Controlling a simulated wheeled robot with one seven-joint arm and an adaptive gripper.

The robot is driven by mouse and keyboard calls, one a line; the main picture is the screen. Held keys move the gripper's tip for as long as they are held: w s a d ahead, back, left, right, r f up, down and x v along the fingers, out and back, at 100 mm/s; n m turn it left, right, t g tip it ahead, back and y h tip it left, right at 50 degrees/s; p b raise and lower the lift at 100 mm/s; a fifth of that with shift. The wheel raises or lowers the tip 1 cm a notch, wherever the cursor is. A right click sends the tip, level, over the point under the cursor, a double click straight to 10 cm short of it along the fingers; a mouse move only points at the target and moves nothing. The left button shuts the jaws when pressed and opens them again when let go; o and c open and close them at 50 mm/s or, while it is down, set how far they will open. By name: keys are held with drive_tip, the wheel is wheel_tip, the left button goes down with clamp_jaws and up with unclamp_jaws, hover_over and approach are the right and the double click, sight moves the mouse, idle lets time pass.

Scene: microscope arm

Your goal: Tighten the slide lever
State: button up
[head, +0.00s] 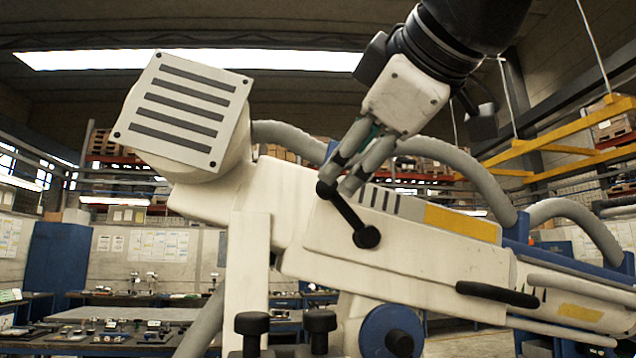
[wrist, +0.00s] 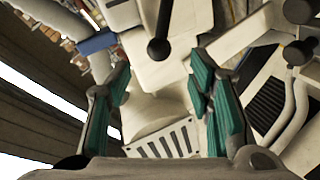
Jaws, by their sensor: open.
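The slide lever (head: 349,216) is a short black bar on the side of the white microscope arm (head: 400,244). Its round pivot is at the lower right and its ball knob at the upper left. My gripper (head: 343,180) reaches down from the upper right, its fingertips close to the knob end. In the wrist view my gripper (wrist: 158,70) is open, with green pads apart on both sides. The lever (wrist: 162,20) comes down from the top there, its knob roughly centred between the fingers and a little beyond the tips. No contact is clear.
A white slotted head (head: 182,115) stands at the left end of the arm. Grey hoses (head: 455,165) arch behind it. Another black handle (head: 497,294) lies lower right, and black knobs (head: 252,325) and a blue wheel (head: 391,332) sit below. Workbenches and shelves stand far back.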

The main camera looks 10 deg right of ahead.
drive_tip(key=shift+v, duration=1.65)
